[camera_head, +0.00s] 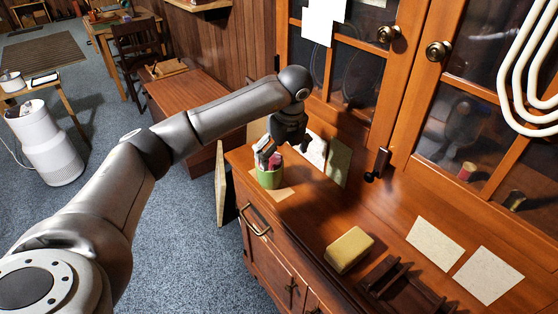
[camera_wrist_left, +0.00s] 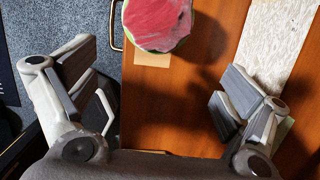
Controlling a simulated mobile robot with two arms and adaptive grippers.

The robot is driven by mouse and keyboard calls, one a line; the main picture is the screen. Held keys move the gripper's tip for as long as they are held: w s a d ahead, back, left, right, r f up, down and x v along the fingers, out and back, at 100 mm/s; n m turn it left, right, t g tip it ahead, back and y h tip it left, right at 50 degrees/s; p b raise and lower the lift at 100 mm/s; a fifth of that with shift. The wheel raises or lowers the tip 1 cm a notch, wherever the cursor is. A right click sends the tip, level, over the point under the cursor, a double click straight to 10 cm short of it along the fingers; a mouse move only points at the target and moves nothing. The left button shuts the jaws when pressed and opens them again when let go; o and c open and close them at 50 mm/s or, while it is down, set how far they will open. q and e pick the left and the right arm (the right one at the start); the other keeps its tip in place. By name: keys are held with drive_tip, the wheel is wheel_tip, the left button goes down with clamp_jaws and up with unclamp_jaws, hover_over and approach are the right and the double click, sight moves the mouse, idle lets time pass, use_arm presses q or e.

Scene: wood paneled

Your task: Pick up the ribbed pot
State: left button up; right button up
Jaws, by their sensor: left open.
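The pot (camera_head: 269,180) is green and stands upright at the far left end of the wooden cabinet top, with red-pink and grey contents showing at its mouth. My left gripper (camera_head: 282,143) is above the pot, pointing down, and its near parts overlap the pot's top in the head view. In the left wrist view the pot (camera_wrist_left: 186,35) is at the top edge, partly cut off, seen from above. My left gripper there (camera_wrist_left: 165,95) has its fingers wide apart with only bare wood between them. The ribs are too small to make out. My right gripper is not in view.
A yellow block (camera_head: 349,250), paper sheets (camera_head: 435,243) and a dark wooden rack (camera_head: 402,290) lie on the cabinet top (camera_head: 315,222). Glass doors (camera_head: 345,80) rise behind the pot. A drawer handle (camera_head: 254,220) sticks out in front.

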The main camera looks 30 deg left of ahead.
sight(271, 160)
use_arm(q)
drive_tip(key=shift+w+a+r+n+y, duration=0.15)
drive_tip(key=shift+a+n+y, duration=0.25)
drive_tip(key=shift+a, duration=0.8)
drive_tip(key=x, duration=0.3)
drive_tip(key=shift+a+f+p, duration=0.1)
drive_tip(key=shift+f+p, duration=0.2)
drive_tip(key=shift+p, duration=0.05)
drive_tip(key=shift+a+f, duration=0.1)
drive_tip(key=shift+f, duration=0.2)
drive_tip(key=p+x, duration=0.1)
drive_tip(key=x, duration=0.4)
drive_tip(key=shift+w, duration=0.1)
drive_tip(key=shift+w+f, duration=0.1)
drive_tip(key=shift+f, duration=0.1)
drive_tip(key=c, duration=1.3)
drive_tip(key=shift+c, duration=0.3)
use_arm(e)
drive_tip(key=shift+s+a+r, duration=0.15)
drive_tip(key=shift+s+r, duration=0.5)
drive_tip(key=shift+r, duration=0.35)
use_arm(q)
drive_tip(key=shift+r, duration=0.2)
